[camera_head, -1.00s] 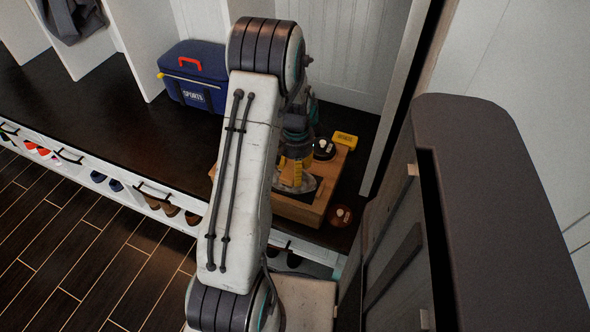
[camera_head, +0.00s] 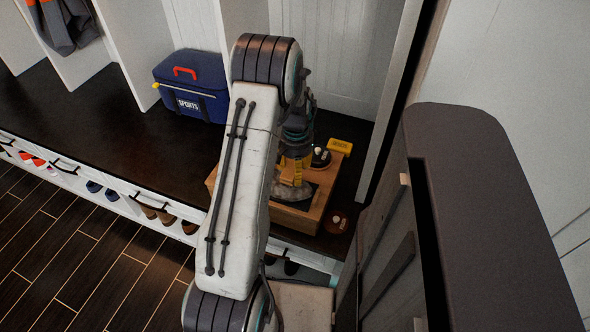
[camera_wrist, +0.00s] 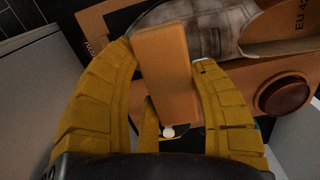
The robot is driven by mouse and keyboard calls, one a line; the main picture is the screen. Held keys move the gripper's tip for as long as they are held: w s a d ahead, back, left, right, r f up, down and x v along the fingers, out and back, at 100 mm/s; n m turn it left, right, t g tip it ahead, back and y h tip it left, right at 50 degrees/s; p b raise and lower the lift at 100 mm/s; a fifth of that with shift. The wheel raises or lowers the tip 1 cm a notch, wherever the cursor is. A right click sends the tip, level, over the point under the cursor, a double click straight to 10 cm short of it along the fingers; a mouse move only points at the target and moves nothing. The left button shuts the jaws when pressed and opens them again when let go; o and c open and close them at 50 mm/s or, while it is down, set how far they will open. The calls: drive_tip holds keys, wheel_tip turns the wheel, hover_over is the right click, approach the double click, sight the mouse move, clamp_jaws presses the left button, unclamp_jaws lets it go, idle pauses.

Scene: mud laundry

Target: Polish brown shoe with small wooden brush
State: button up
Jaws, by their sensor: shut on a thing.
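My gripper (camera_wrist: 163,57) has yellow fingers closed around a plain orange-brown wooden block, the small brush (camera_wrist: 165,70). Its bristles are not clear. The shoe (camera_wrist: 192,28) is at the top of the wrist view, greyish-brown and worn, beyond the brush's far end. I cannot tell whether brush and shoe touch. In the head view, my gripper (camera_head: 291,172) is just above the shoe (camera_head: 293,193), which lies on a dark patch on a wooden box (camera_head: 312,215). My arm hides the box's left part and much of the brush.
A round brown-lidded tin (camera_head: 336,222) stands right of the box. A black tin (camera_head: 321,157) and a yellow block (camera_head: 340,146) are at its back right. A blue sports bag (camera_head: 190,87) stands left on the dark bench (camera_head: 110,115). A wall panel (camera_head: 385,110) closes the right side.

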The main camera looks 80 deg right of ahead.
sight(291, 176)
drive_tip(key=shift+d, duration=0.1)
drive_tip(key=shift+w+a+r+b, duration=0.15)
drive_tip(key=shift+a+b, duration=0.3)
drive_tip(key=shift+a, duration=1.15)
drive_tip(key=shift+f, duration=0.3)
drive_tip(key=shift+s+d+r+p, duration=0.1)
drive_tip(key=shift+s+d+p, duration=0.1)
drive_tip(key=shift+d, duration=0.6)
drive_tip(key=shift+s+d+r+p, duration=0.1)
drive_tip(key=shift+d+p, duration=0.05)
drive_tip(key=shift+d, duration=0.65)
drive_tip(key=shift+w+a+b, duration=0.25)
drive_tip(key=shift+a+b, duration=0.1)
drive_tip(key=shift+a, duration=0.5)
drive_tip(key=shift+w+a+b, duration=0.25)
drive_tip(key=shift+a+b, duration=0.05)
drive_tip(key=shift+a, duration=0.55)
